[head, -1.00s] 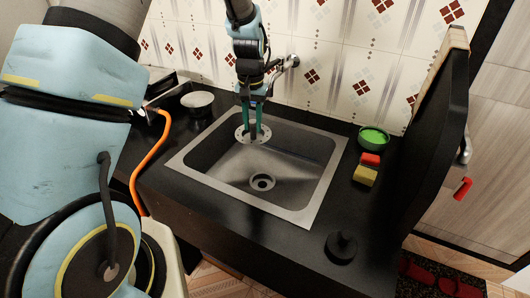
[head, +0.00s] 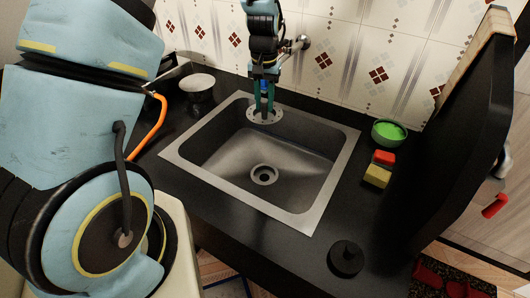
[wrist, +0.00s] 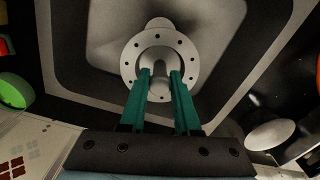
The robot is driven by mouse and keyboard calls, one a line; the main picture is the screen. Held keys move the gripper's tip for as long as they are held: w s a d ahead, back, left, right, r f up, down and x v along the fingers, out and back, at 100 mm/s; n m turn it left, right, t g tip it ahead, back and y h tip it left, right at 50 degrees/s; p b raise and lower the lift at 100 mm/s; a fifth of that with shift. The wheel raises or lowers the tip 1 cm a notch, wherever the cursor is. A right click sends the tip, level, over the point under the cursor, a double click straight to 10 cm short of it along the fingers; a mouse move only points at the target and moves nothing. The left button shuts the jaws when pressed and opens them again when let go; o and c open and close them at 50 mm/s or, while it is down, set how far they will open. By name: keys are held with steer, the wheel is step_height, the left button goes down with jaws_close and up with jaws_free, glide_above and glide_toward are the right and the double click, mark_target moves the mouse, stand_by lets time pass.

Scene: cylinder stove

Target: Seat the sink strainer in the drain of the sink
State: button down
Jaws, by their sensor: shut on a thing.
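The sink strainer (head: 252,116) is a pale metal disc with a ring of small holes around its rim. My gripper (head: 264,106) points down with its teal fingers shut on the strainer, holding it over the back part of the sink (head: 188,168). In the wrist view the strainer (wrist: 129,67) lies between the fingertips (wrist: 159,75), its rim facing the camera. The drain (head: 264,174) is a round ringed hole in the basin floor, nearer the front than the strainer. In the wrist view the strainer hides most of the drain area.
A pale bowl-like dish (head: 198,82) stands at the back left. A black round object (head: 346,258) is at the front right. The basin is otherwise empty.

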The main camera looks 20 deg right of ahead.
step_height(320, 180, down, 20)
steer(key=b, duration=1.9)
steer(key=shift+r, duration=0.15)
steer(key=shift+r, duration=0.1)
steer(key=shift+f+b, duration=1.4)
steer(key=shift+f, duration=1.6)
steer(key=shift+p, duration=0.5)
steer(key=shift+f+b, duration=0.75)
steer(key=shift+f, duration=0.75)
steer(key=c, duration=0.5)
jaws_free()
steer(key=shift+c, duration=0.2)
